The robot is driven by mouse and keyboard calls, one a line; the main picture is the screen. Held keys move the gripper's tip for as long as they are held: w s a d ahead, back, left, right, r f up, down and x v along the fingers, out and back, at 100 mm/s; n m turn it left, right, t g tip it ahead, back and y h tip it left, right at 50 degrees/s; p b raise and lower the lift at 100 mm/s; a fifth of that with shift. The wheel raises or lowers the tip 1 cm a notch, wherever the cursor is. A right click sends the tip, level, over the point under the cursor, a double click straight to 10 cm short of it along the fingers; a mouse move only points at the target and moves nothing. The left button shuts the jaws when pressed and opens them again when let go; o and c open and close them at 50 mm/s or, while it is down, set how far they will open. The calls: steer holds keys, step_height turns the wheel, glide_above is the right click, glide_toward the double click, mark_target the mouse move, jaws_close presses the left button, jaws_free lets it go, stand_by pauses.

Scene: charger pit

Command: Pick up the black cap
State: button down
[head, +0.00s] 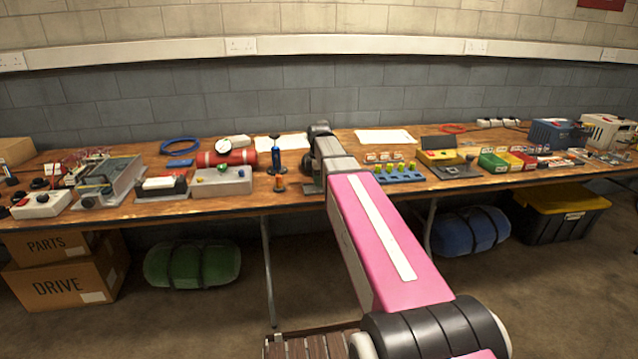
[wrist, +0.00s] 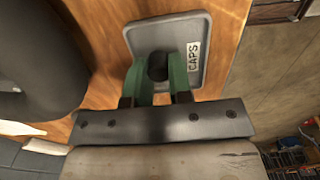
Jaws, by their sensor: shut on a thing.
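The black cap (wrist: 157,66) sits between the two green fingers of my gripper (wrist: 159,73) in the wrist view. My gripper is shut on it. The cap is over a grey tray (wrist: 150,34) with a white label reading CAPS. I cannot tell whether the cap still touches the tray floor. The rest of the tray looks empty where it shows. In the head view my pink arm reaches to the middle of the bench, and the cap is hidden behind it.
The wooden bench (head: 230,203) is crowded. A blue block with yellow-green knobs (head: 400,175) sits close to the right. The bench's front edge is near the tray.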

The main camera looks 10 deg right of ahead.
steer(key=r, duration=0.2)
steer(key=a+r, duration=0.1)
steer(key=shift+s+r, duration=0.3)
steer(key=shift+r, duration=0.05)
steer(key=s+a+r, duration=0.5)
steer(key=a+r, duration=0.1)
steer(key=a, duration=0.3)
steer(key=shift+s+r, duration=0.15)
steer(key=shift+s, duration=0.1)
